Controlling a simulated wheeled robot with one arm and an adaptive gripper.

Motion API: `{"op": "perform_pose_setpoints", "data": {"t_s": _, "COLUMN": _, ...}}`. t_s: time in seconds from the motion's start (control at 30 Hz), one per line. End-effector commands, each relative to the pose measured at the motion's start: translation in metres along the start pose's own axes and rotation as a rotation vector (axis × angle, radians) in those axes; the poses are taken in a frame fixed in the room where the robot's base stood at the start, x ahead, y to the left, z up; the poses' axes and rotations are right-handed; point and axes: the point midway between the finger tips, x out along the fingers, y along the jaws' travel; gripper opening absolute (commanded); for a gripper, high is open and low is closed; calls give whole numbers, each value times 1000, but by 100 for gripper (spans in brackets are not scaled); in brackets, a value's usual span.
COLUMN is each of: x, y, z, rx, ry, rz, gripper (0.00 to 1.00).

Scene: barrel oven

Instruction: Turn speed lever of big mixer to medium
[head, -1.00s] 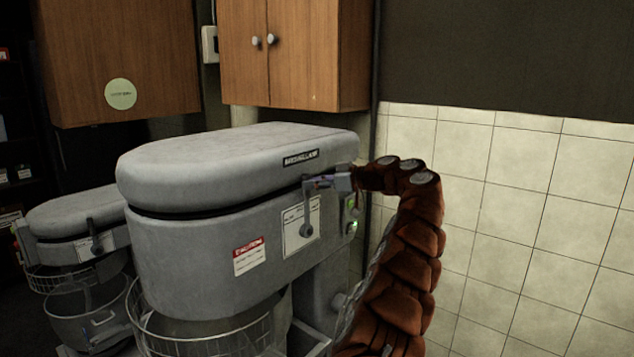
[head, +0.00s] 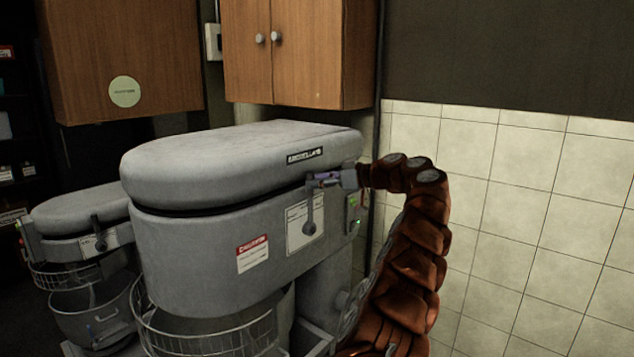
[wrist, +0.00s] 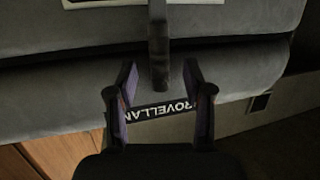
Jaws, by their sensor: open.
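The big mixer (head: 205,235) is the large grey machine in the middle of the head view. Its speed lever (head: 310,212) stands roughly upright in front of a white scale plate (head: 296,236) on the side, with a round end at the bottom. My gripper (head: 318,181) is at the lever's upper end, below the black name label. In the wrist view the dark lever (wrist: 159,40) reaches down between the two open fingers of my gripper (wrist: 160,75). Gaps show on both sides of it. The scale markings are too small to read.
A smaller mixer (head: 80,225) stands at the left. Wooden cupboards (head: 298,50) hang above and behind. A green-lit switch box (head: 354,215) sits just right of the lever, close to my arm. A wire bowl guard (head: 205,330) is below. A tiled wall (head: 510,220) is at the right.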

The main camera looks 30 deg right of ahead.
Motion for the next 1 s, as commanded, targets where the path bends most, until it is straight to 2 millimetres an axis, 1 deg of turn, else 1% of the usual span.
{"op": "perform_pose_setpoints", "data": {"t_s": 0.17, "x": -29, "y": 0, "z": 1, "rx": 1, "ry": 0, "rz": 2, "gripper": 51}}
{"op": "perform_pose_setpoints", "data": {"t_s": 0.4, "x": -75, "y": 0, "z": 0, "rx": -2, "ry": 0, "rz": 2, "gripper": 51}}
{"op": "perform_pose_setpoints", "data": {"t_s": 0.5, "x": -91, "y": 1, "z": 0, "rx": -1, "ry": 0, "rz": 5, "gripper": 51}}
{"op": "perform_pose_setpoints", "data": {"t_s": 0.6, "x": -102, "y": 1, "z": 0, "rx": -1, "ry": 0, "rz": 4, "gripper": 51}}
{"op": "perform_pose_setpoints", "data": {"t_s": 0.7, "x": -109, "y": 0, "z": 0, "rx": 0, "ry": 0, "rz": 1, "gripper": 51}}
{"op": "perform_pose_setpoints", "data": {"t_s": 0.83, "x": -113, "y": 0, "z": 0, "rx": 0, "ry": 0, "rz": 0, "gripper": 51}}
{"op": "perform_pose_setpoints", "data": {"t_s": 1.0, "x": -113, "y": 0, "z": 0, "rx": 0, "ry": 0, "rz": -1, "gripper": 51}}
